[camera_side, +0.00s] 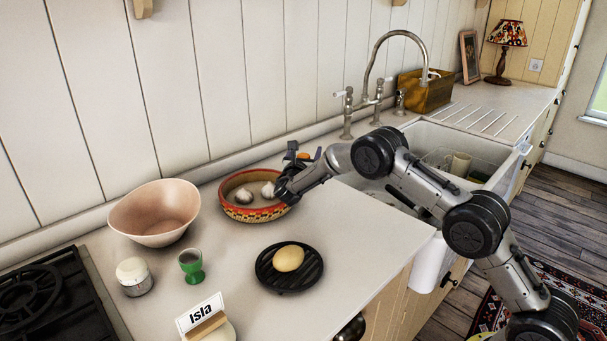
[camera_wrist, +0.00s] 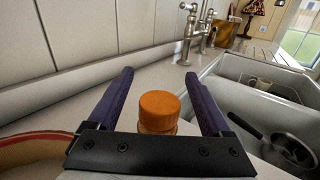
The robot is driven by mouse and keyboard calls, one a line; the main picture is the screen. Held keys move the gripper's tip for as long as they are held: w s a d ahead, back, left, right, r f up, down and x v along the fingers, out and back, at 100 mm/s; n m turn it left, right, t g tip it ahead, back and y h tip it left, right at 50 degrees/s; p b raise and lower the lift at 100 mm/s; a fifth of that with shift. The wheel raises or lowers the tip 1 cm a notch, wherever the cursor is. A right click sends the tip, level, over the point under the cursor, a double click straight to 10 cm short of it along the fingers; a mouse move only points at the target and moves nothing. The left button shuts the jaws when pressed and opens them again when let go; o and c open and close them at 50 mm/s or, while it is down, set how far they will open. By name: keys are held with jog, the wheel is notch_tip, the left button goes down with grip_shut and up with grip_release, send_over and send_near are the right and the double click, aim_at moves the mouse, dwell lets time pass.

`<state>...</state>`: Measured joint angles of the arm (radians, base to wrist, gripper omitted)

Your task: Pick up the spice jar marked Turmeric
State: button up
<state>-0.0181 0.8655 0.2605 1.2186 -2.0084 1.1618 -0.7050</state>
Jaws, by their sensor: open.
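A jar with an orange cap (camera_wrist: 160,104) stands between the two fingers of my gripper (camera_wrist: 158,76) in the wrist view. No label on it can be read, so I cannot tell whether it is marked Turmeric. My gripper is open, with a finger on each side of the jar and gaps visible beside the cap. The jar's lower part is hidden behind the gripper's palm. In the side view, a small orange patch (camera_side: 303,155) shows at my gripper (camera_side: 304,152), beside the garlic dish; the rest is hidden there.
A patterned round dish (camera_side: 232,211) with garlic is close to my gripper. The sink (camera_side: 415,135) lies to its right. A pink bowl (camera_side: 155,212), white-topped pot (camera_side: 134,285), green egg cup (camera_side: 191,266), "Isla" card (camera_side: 200,314) and black trivet (camera_side: 272,284) with a yellowish item share the counter.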

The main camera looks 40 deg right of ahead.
jog(key=shift+c, duration=0.2)
grip_shut()
jog(key=shift+r, duration=0.1)
dwell(0.4)
